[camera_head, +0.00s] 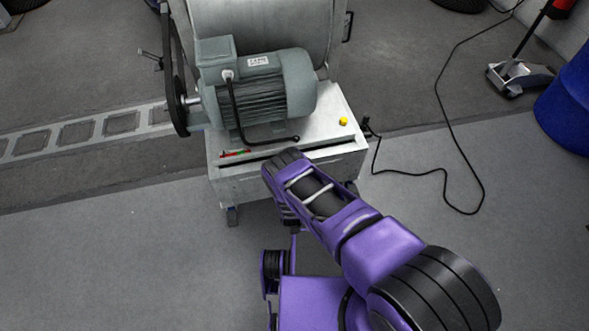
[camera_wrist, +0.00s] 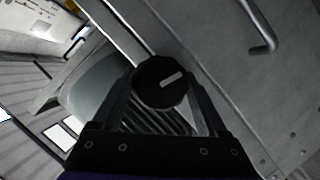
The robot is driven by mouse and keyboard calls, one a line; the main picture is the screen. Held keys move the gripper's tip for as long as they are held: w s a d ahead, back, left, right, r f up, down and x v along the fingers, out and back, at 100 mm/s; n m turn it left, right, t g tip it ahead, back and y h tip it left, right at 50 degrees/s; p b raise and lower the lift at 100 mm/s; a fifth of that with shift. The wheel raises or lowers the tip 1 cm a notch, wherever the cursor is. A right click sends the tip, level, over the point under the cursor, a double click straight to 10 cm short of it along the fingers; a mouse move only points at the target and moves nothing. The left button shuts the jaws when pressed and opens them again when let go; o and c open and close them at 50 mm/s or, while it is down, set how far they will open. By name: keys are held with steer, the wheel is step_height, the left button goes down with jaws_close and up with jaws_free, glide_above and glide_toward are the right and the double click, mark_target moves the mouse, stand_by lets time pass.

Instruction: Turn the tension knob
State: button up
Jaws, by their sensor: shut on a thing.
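The tension knob (camera_wrist: 160,82) is a round black knob with a pale pointer mark, seen in the wrist view. My gripper (camera_wrist: 162,95) has one finger on each side of it and is shut on the knob. The pale mark slants slightly, with its right end higher in that view. In the head view my purple arm reaches to the front of the white machine base (camera_head: 337,105), and the arm hides the knob and the fingertips there.
A grey electric motor (camera_head: 262,90) with a belt on its left sits on the base. A yellow button (camera_head: 343,121) is on the base's right side. A black cable (camera_head: 445,100) lies on the floor at right, near a blue barrel (camera_head: 570,110).

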steer(key=shift+w+n, duration=0.1)
steer(key=shift+n, duration=0.4)
steer(key=o, duration=1.3)
steer(key=shift+s, duration=0.2)
